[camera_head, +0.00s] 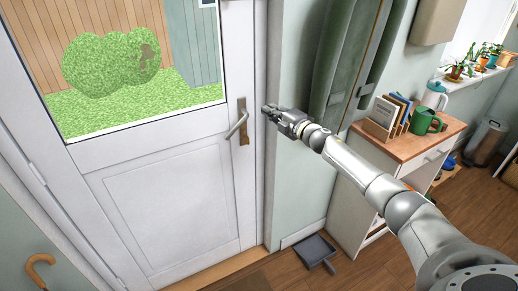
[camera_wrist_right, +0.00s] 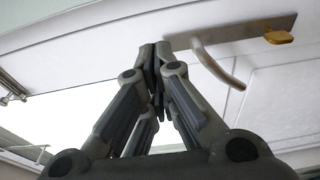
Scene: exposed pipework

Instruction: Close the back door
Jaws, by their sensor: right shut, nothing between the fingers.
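The white back door (camera_head: 160,200) has a large window in its upper half, with grass and a bush outside. It looks flush, or nearly flush, with its frame; I cannot tell whether it is latched. My left gripper is out of view.
A green curtain (camera_head: 350,60) hangs right of the door frame. A wooden-topped cabinet (camera_head: 420,145) with books and a green watering can (camera_head: 426,121) stands further right. A grey dustpan (camera_head: 316,250) lies on the floor by the wall.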

